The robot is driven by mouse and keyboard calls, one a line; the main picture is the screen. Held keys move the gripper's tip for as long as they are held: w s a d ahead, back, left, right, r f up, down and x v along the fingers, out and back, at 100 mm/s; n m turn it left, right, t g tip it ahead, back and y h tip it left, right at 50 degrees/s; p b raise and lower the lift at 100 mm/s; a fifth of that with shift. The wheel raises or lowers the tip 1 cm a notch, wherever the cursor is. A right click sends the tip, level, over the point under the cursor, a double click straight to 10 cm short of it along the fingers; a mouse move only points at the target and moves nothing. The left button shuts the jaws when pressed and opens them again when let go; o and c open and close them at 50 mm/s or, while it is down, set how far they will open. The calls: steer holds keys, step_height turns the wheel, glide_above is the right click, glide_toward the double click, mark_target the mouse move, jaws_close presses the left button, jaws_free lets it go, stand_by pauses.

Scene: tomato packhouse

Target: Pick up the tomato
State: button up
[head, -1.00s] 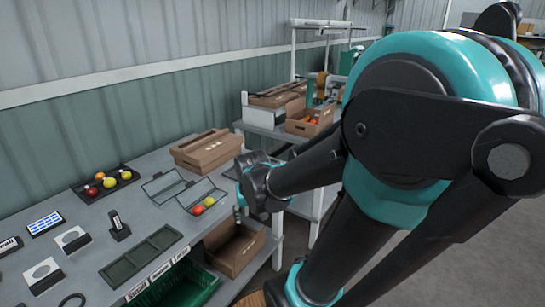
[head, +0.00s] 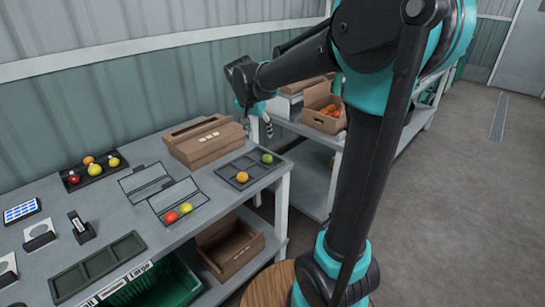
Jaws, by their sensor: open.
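Several tomatoes are in view, and I cannot tell which one is meant. A black tray (head: 98,176) at the left holds red (head: 73,179), orange and yellow tomatoes. A dark divided tray (head: 231,170) near the bench's right end holds an orange tomato (head: 242,177) and a green one (head: 267,158). My gripper (head: 256,132) is open and small in view, above and beyond this tray, apart from the tomatoes. Its fingers are partly unclear against the background.
Brown cartons (head: 205,142) stand on the bench behind the trays. An empty divided tray (head: 98,268) lies at the front. A carton with orange-red produce (head: 325,117) stands on the rear shelf. An open box (head: 230,245) and green crate (head: 165,287) sit below. Open floor lies right.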

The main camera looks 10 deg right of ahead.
mark_target(267, 155)
steer(key=x, duration=1.6)
steer(key=shift+d+f, duration=0.2)
steer(key=c, duration=0.9)
